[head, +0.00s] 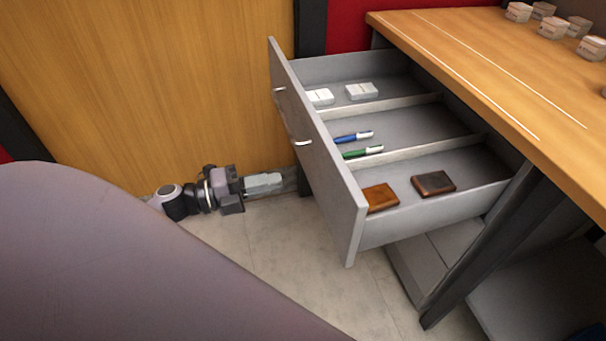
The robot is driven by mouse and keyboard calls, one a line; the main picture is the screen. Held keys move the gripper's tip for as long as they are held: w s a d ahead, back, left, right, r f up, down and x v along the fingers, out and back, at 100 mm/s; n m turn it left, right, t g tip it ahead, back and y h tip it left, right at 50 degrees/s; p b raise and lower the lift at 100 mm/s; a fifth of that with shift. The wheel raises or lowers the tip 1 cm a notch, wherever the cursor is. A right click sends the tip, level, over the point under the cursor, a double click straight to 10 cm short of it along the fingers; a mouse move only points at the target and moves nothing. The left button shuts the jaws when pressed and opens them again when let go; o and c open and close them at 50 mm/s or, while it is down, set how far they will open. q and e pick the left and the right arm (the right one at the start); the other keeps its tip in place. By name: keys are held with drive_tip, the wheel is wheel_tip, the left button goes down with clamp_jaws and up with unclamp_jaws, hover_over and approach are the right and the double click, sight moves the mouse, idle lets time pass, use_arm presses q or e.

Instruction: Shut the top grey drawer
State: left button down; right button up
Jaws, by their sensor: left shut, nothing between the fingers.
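The top grey drawer (318,165) stands pulled out from under the wooden desk top, its front panel facing left. Two light handles sit on its front; the nearer one (303,142) is near the panel's middle. Inside, dividers make three compartments: white boxes (361,91) at the back, a blue pen (353,137) and a green pen (362,152) in the middle, brown wallets (433,183) in front. My left gripper (281,182) is shut and empty, low to the left of the drawer front and apart from it in the picture. My right gripper is not in view.
The wooden desk top (480,70) overhangs the drawer, with several small white boxes (553,27) at its far right. A dark desk leg (490,250) stands at right. A wooden panel (150,80) is behind my left arm. Pale floor (290,245) is clear left of the drawer.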

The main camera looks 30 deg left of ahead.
sight(317, 172)
use_arm(q)
drive_tip(key=x, duration=0.6)
drive_tip(key=shift+w+d, duration=0.15)
drive_tip(key=shift+w, duration=0.1)
drive_tip(key=shift+w+d, duration=0.25)
drive_tip(key=shift+w, duration=0.05)
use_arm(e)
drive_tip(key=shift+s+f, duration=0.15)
